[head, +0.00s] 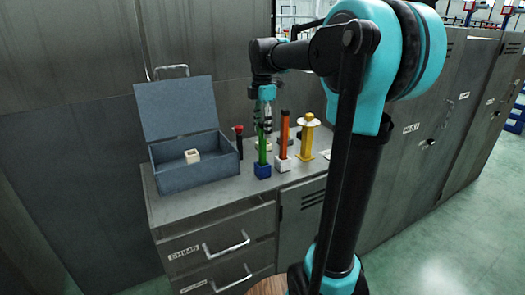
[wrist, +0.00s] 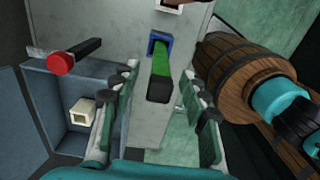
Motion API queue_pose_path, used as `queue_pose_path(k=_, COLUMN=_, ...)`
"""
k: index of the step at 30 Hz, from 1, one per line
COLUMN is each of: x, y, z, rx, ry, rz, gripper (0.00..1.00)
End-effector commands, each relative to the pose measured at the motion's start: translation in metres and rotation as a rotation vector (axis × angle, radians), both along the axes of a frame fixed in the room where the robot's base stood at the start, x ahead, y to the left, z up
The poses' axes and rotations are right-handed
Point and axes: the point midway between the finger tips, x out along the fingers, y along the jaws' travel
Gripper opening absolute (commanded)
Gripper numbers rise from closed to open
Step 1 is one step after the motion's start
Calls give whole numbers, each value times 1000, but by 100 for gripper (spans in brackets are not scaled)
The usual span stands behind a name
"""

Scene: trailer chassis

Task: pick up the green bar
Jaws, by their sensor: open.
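The green bar (head: 262,150) stands upright in a small blue base (head: 262,171) on the cabinet top. My gripper (head: 263,120) is above and around the bar's upper part, pointing down. In the wrist view my gripper (wrist: 160,82) is open, with one finger on each side of the green bar (wrist: 161,72). Gaps show between the bar and both fingers. The blue base (wrist: 152,43) shows beyond the bar. The fingers partly hide the bar's top in the head view.
An orange bar (head: 284,133) in a white base and a yellow post (head: 306,140) stand close on the right. A red-topped dark piece (head: 239,143) stands behind left. An open blue-grey box (head: 205,179) holds a white block (head: 192,156). A barrel (wrist: 238,72) stands below.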

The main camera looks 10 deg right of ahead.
Motion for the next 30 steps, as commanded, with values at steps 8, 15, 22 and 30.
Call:
queue_pose_path(k=8, x=0, y=1, z=-26, rx=0, ry=0, rz=0, gripper=45)
queue_pose_path(k=15, x=0, y=1, z=-26, rx=0, ry=0, rz=0, gripper=40)
queue_pose_path(k=22, x=0, y=1, z=-26, rx=0, ry=0, rz=0, gripper=11)
queue_pose_path(k=30, x=0, y=1, z=-26, rx=0, ry=0, rz=-1, gripper=0)
